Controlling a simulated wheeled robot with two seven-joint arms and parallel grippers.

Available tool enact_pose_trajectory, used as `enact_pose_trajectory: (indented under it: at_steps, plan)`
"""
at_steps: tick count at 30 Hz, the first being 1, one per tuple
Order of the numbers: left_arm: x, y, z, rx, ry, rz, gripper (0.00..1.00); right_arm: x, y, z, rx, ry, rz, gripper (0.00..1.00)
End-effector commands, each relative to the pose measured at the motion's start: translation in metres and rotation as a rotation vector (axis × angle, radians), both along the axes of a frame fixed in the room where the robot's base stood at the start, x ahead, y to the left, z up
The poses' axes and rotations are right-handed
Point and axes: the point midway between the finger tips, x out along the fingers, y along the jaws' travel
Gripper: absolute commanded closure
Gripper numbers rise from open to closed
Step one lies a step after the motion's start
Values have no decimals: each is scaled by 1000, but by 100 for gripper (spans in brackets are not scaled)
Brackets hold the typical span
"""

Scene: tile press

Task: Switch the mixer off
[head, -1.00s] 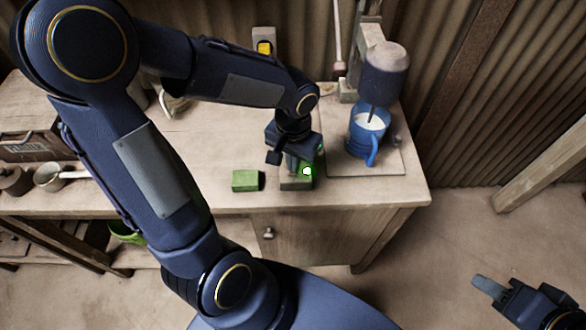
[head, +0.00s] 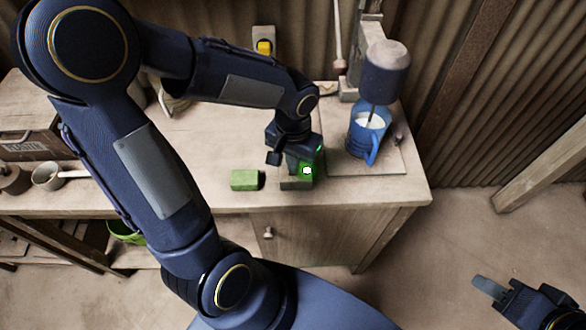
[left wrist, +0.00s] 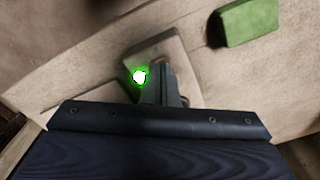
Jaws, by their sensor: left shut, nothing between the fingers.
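The mixer (head: 386,72) stands at the back right of the bench, its dark motor head above a blue jug (head: 358,138) of white liquid. A small switch box (head: 290,184) with a bright green light (head: 306,170) sits near the bench's front edge. My left gripper (head: 293,168) is shut and empty, pointing down at the box. In the left wrist view the fingertips (left wrist: 160,68) overlap the box (left wrist: 176,48), beside the glowing light (left wrist: 139,77); I cannot tell whether they touch it. My right gripper (head: 488,286) is at the lower right, away from the bench; its jaw opening is unclear.
A green block (head: 244,180) lies left of the switch box and also shows in the left wrist view (left wrist: 247,22). A yellow-fronted wall fitting (head: 264,47) is at the back. A pan (head: 48,176) sits at the left. The middle of the bench is mostly clear.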

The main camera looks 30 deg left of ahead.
Motion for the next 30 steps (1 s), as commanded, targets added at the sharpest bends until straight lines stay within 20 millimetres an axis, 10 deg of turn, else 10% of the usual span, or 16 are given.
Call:
enact_pose_trajectory:
  at_steps: [30]
  plan:
    - [0,0,-11,0,0,0,100,0,0,-10,0,0,0,64]
